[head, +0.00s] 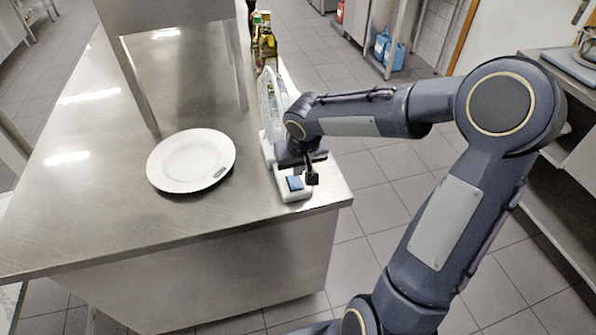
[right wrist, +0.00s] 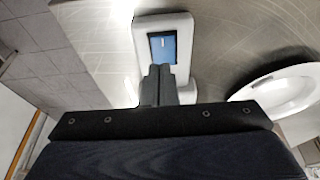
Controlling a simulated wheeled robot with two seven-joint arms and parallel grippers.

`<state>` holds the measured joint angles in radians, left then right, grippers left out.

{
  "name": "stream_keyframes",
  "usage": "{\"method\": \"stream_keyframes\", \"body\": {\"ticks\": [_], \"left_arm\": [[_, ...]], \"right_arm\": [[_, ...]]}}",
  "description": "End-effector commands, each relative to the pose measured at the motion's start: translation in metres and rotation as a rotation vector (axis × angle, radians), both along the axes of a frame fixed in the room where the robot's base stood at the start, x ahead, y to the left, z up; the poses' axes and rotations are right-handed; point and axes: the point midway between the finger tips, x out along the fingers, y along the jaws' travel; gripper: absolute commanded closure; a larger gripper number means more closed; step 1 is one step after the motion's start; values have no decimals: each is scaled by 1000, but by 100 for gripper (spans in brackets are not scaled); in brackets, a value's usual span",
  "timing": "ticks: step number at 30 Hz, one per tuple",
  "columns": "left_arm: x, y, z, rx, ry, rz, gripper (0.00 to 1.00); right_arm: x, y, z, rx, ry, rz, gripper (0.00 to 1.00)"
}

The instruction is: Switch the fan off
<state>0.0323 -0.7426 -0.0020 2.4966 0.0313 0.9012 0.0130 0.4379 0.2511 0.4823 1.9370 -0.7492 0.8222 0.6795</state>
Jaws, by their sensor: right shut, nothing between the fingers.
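The fan (head: 271,103) stands on the steel counter near its right edge, partly hidden behind my right arm. Its white base (head: 291,195) carries a blue rocker switch (head: 295,183) at the front end. In the right wrist view the blue switch (right wrist: 162,47) sits in the white base (right wrist: 178,25). My right gripper (head: 312,178) is shut and empty, close beside the switch. In the right wrist view its closed fingertips (right wrist: 159,68) overlap the near edge of the switch; I cannot tell whether they touch it. My left gripper is not in view.
A white plate (head: 191,160) lies on the counter (head: 90,190) left of the fan, and shows in the right wrist view (right wrist: 285,90). Several bottles (head: 266,48) stand behind the fan. A steel shelf post (head: 132,80) rises from the counter. The floor to the right is open.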

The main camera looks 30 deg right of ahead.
Motion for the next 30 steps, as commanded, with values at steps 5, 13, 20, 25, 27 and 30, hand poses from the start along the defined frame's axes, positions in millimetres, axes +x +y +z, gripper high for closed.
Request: {"method": "stream_keyframes", "body": {"ticks": [5, 13, 20, 25, 27, 30], "left_arm": [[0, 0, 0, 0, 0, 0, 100], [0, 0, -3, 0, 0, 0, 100], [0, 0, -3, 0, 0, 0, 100], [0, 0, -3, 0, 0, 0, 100], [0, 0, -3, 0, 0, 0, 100], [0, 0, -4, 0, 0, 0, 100]], "right_arm": [[-12, 2, 43, -2, -9, -3, 100], [-27, 7, 87, -1, -5, 0, 100], [-32, 8, 98, 0, 0, -1, 100], [-32, 8, 99, 0, 0, -1, 100], [-32, 8, 98, 0, 0, -1, 100], [-32, 8, 98, -1, -2, 1, 100]]}}
